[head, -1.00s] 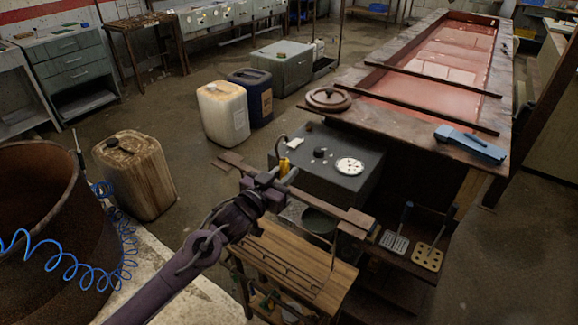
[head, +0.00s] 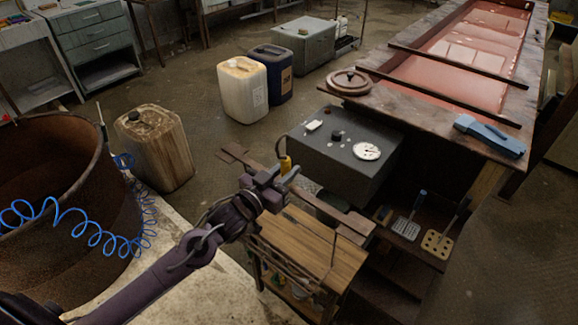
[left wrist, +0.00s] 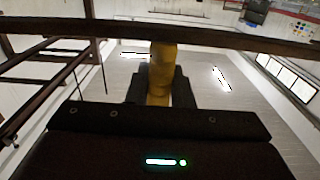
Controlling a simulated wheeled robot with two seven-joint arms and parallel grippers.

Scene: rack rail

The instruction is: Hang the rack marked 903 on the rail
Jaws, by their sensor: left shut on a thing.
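My left gripper (head: 281,176) is shut on the yellow grip (head: 285,163) of what looks like the rack, with a thin dark hook above it. The yellow grip (left wrist: 162,75) also stands between the fingers in the left wrist view. The mark 903 is not legible, and my gripper hides part of the rack. A long brown bar (head: 345,215), seemingly the rail, slants past the gripper. It crosses the top of the left wrist view (left wrist: 215,32), just above the grip. I cannot tell whether hook and bar touch. My right gripper is out of view.
A wooden bench (head: 325,248) stands below the gripper. A dark box with a dial (head: 340,155) and a red-filled tank (head: 445,75) lie beyond. Two skimmers (head: 407,228) lean at the right. A rusty drum (head: 60,200) and several canisters (head: 155,155) stand left.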

